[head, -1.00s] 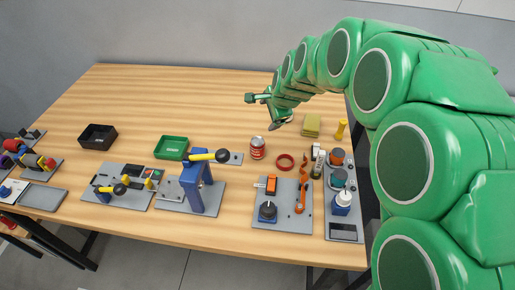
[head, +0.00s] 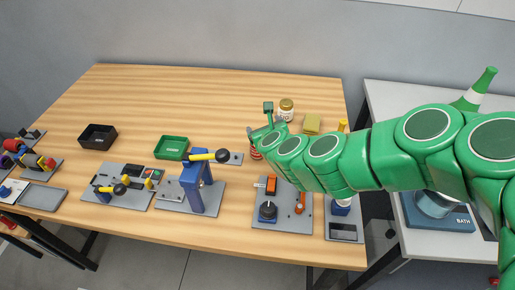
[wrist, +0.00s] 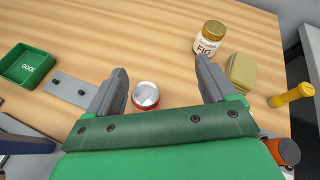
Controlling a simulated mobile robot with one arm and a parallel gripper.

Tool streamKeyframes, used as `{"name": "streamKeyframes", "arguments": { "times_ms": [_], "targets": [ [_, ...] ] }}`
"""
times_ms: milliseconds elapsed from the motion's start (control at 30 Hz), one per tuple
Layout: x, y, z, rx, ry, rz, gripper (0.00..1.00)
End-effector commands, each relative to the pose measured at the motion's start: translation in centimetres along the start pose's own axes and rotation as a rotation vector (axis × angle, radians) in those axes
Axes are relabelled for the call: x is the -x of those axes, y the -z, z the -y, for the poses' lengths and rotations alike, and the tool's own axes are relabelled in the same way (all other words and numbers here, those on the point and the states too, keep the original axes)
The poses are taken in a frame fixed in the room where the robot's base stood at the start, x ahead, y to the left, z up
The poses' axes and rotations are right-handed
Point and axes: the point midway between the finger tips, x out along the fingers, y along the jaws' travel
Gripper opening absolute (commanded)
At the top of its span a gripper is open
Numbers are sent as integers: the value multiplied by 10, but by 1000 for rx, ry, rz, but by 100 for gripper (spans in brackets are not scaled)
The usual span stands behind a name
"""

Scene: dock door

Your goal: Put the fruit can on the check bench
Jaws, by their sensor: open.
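A red can with a silver top (wrist: 146,95) stands upright on the wooden table (wrist: 120,25); I cannot read its label. In the head view the can (head: 255,153) is partly hidden by my gripper (head: 262,120). In the wrist view my gripper (wrist: 162,70) is open and empty. The can shows between its fingers, closer to the left one; I see no contact. A white-topped bench (head: 380,100) stands right of the wooden table, partly covered by my arm; no sign marks it as the check bench.
A gold-lidded jar reading FIG (wrist: 209,38) stands beyond the right finger, beside a yellowish block (wrist: 242,70) and a yellow cylinder (wrist: 291,95). A green tray (wrist: 28,65) lies left. A green bottle (head: 478,90) and a blue BATH unit (head: 440,218) are on the white bench.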

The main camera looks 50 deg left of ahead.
Motion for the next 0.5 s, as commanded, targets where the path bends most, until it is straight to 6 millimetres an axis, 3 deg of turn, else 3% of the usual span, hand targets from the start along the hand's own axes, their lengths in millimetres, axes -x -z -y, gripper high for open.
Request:
{"name": "streamKeyframes", "arguments": {
  "times_ms": [500],
  "targets": [
    [34,-6,-22,-284,83,36,84]
  ]
}}
